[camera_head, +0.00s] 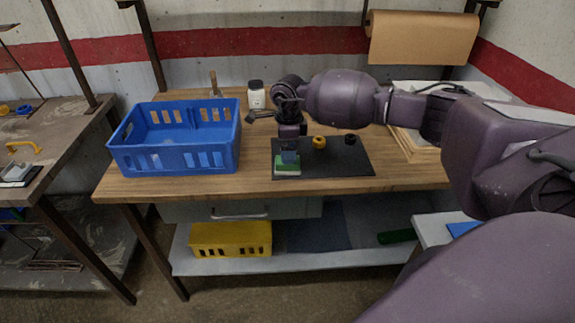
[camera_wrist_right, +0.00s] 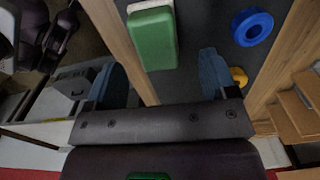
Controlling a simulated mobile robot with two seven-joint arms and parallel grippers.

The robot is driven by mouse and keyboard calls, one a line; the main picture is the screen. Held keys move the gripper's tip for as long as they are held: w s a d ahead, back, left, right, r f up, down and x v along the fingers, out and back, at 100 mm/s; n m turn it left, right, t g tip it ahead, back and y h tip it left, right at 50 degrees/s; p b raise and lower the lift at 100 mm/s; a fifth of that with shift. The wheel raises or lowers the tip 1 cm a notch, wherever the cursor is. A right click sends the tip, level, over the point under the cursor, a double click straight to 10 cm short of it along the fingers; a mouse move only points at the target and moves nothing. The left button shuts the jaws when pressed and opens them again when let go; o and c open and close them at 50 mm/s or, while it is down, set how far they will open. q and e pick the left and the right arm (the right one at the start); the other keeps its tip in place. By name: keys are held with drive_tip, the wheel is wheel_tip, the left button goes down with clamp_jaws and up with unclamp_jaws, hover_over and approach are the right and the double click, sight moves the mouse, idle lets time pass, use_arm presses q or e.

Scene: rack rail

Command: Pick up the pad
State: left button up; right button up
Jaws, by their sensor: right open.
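The pad (camera_head: 287,168) is a green block with a pale white layer. It lies at the front left end of the dark mat (camera_head: 340,160) on the wooden bench. It also shows in the right wrist view (camera_wrist_right: 153,40), at the top, ahead of the fingers. My right gripper (camera_head: 289,156) points down over the pad in the head view. In the wrist view its two blue-grey fingers (camera_wrist_right: 162,75) are wide apart with nothing between them. Whether a finger touches the pad cannot be told. My left gripper is not in view.
A blue ring (camera_wrist_right: 252,27) shows in the wrist view. A blue crate (camera_head: 175,158) stands to the left, a white jar (camera_head: 256,95) behind. A wooden tray (camera_head: 425,150) is right of the mat.

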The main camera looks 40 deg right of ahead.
drive_tip(key=f, duration=0.4)
drive_tip(key=shift+s+a+f, duration=0.1)
drive_tip(key=shift+a+f, duration=0.1)
drive_tip(key=shift+f, duration=0.2)
drive_tip(key=c, duration=1)
wheel_tip(320, 180, up, 20)
drive_tip(key=shift+p, duration=0.3)
drive_tip(key=shift+r, duration=0.1)
